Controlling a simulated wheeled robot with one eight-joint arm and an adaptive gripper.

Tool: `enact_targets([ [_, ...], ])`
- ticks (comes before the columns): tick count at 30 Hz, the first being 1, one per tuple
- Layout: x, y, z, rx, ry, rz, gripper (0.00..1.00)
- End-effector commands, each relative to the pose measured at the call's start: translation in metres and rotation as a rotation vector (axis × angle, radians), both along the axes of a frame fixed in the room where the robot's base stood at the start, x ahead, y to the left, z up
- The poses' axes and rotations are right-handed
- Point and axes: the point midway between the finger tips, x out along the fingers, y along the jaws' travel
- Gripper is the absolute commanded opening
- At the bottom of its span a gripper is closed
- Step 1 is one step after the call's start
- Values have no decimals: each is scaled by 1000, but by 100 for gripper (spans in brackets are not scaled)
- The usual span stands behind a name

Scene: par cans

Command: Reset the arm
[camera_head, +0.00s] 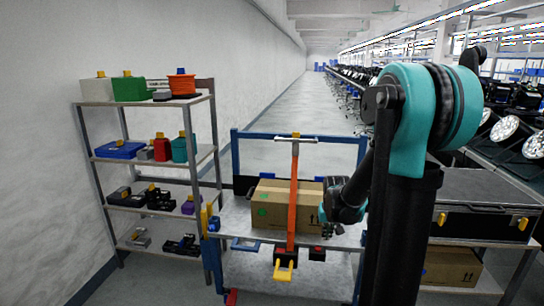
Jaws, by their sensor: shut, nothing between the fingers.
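My arm rises on the right of the head view, with a teal and black upper joint and a black column. It bends down behind the column to a small teal and black wrist. My gripper (333,230) is small and dark here, shut and empty, at the right end of the cardboard box (262,205). I cannot tell whether it touches the box.
A shelf rack (96,160) with cases and tools stands at left. At right, a black case (480,212) lies on a bench, with stage lights (505,130) behind. A clear aisle (283,108) runs back along the wall.

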Motion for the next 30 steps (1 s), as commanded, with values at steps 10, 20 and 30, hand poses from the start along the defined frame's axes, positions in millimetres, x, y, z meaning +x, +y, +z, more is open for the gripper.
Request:
enact_targets([
  [10, -125, 8, 9, -3, -27, 48, 0],
  [20, -209, 12, -10, -5, -47, 83, 0],
  [30, -220, 13, -14, -6, -51, 89, 0],
])
